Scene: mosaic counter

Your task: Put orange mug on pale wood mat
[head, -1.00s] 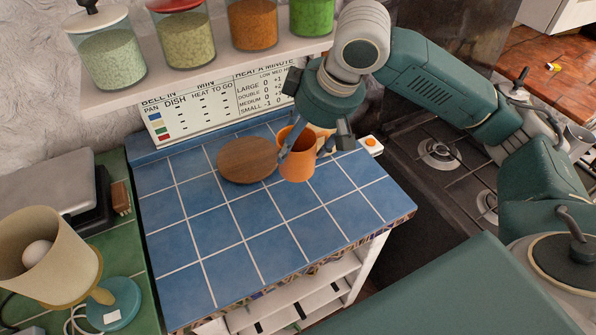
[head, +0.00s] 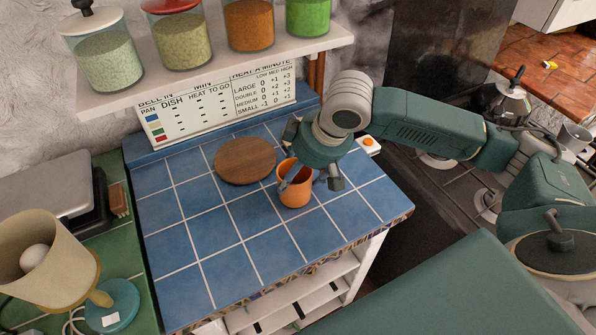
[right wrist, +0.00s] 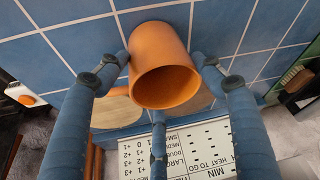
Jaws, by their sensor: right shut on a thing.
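The orange mug (head: 294,192) is upright over the blue tiled counter, in front of the round brown wood board. My right gripper (head: 309,180) is shut on it, with a finger on either side. In the right wrist view the mug (right wrist: 165,72) sits between the fingers of my gripper (right wrist: 160,60), its mouth facing the camera. I cannot tell whether its base touches the tiles. The pale wood mat (right wrist: 116,113) shows in the right wrist view, partly covered by a finger. In the head view my gripper hides it. My left gripper is not in view.
The brown board (head: 245,161) lies left of and behind the mug. A printed chart (head: 220,105) leans at the back, below a shelf of jars (head: 175,40). A lamp (head: 45,250) stands at left. The front tiles are clear.

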